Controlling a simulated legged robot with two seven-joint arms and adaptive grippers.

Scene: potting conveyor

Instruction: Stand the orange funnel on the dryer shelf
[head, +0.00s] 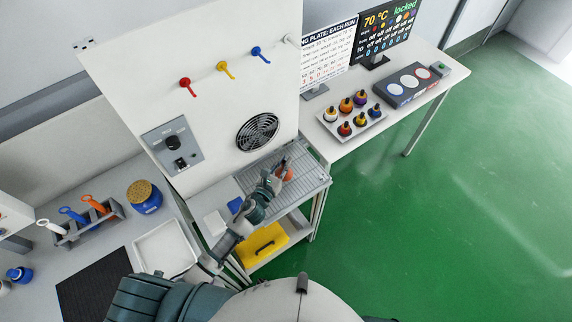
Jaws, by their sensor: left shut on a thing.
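The orange funnel (287,174) is small in the head view and partly hidden by my left gripper (280,170). My left gripper is shut on it, over the dryer shelf (314,182). The shelf is a grey ribbed tray below the round fan grille on the white dryer panel. I cannot tell whether the funnel touches the shelf or is held just above it. My right gripper is not in view.
Coloured pegs (226,69) stick out of the dryer panel (200,100). A blue item (235,205) lies left of my gripper. A yellow bin (264,243) sits below the shelf. A tray of several bottles (348,126) stands on the right-hand table. The shelf's right part is clear.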

